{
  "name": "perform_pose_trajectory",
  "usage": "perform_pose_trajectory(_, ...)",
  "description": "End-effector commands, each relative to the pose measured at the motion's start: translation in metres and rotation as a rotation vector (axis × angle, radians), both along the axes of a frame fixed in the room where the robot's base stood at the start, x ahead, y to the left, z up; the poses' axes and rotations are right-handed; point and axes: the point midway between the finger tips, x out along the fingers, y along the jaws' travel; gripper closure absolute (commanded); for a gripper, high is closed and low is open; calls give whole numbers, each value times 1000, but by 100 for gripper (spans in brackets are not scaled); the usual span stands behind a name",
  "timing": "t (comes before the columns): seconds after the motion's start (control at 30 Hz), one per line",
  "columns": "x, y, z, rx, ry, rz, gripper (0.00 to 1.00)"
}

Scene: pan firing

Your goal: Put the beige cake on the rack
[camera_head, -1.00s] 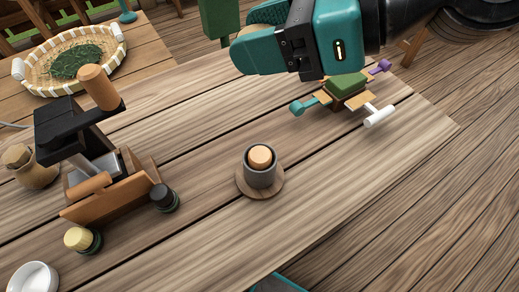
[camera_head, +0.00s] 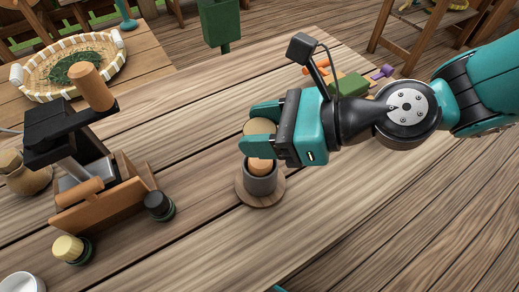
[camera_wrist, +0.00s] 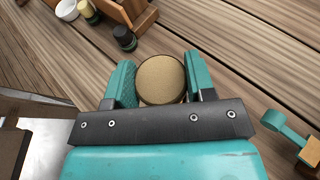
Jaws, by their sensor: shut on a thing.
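The beige cake (camera_head: 257,127) is round and flat. It is held between the two teal fingers of my gripper (camera_head: 254,129), above the table near the grey cup. In the wrist view the cake (camera_wrist: 160,80) sits between both fingers, its round face toward the camera. In the head view the fingers hide part of it. A wooden stand (camera_head: 105,207) with black parts and brown cylindrical handles is on the left of the table. I cannot tell for sure whether this stand is the rack.
The grey cup (camera_head: 260,184) with an orange-brown top stands on a round wooden saucer (camera_head: 263,201) just below my gripper. Black (camera_head: 158,204) and yellow (camera_head: 69,249) capped pieces stand by the wooden stand. A green block (camera_head: 348,84) lies behind my arm. The table between stand and cup is clear.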

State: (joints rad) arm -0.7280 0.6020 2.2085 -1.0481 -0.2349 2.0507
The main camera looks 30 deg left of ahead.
Motion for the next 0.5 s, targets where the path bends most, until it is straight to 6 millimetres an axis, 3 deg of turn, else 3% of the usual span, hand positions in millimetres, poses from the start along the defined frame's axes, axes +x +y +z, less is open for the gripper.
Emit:
perform_pose_trajectory(0.17,0,0,-16,-1,2,0,74)
perform_pose_trajectory(0.3,0,0,-41,-2,4,0,74)
perform_pose_trajectory(0.5,0,0,-51,1,0,0,74)
